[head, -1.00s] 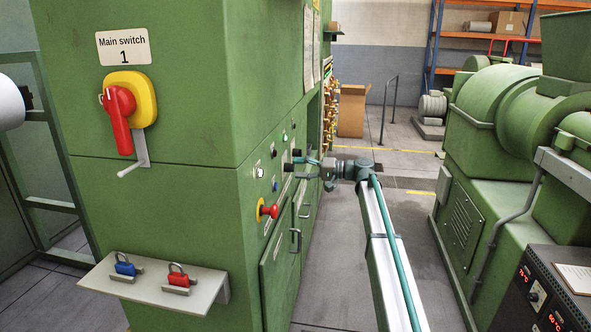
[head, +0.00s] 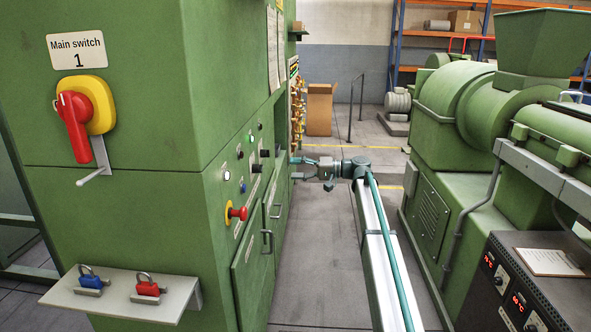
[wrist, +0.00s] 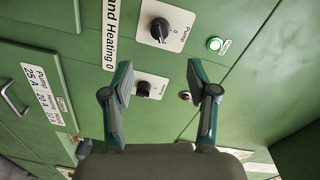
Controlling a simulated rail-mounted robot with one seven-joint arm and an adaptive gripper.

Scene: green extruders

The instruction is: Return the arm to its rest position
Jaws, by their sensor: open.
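My gripper (head: 297,168) is at the end of my outstretched arm, just right of the side panel of the green cabinet (head: 110,200). In the wrist view my gripper (wrist: 164,88) is open and empty, with its two fingers apart. The fingers appear apart from the panel, though the exact gap cannot be told.
A red-handled main switch (head: 75,122) is on the cabinet front. Below it a shelf (head: 120,298) holds a blue padlock (head: 90,278) and a red padlock (head: 147,287). A green extruder (head: 465,190) stands right.

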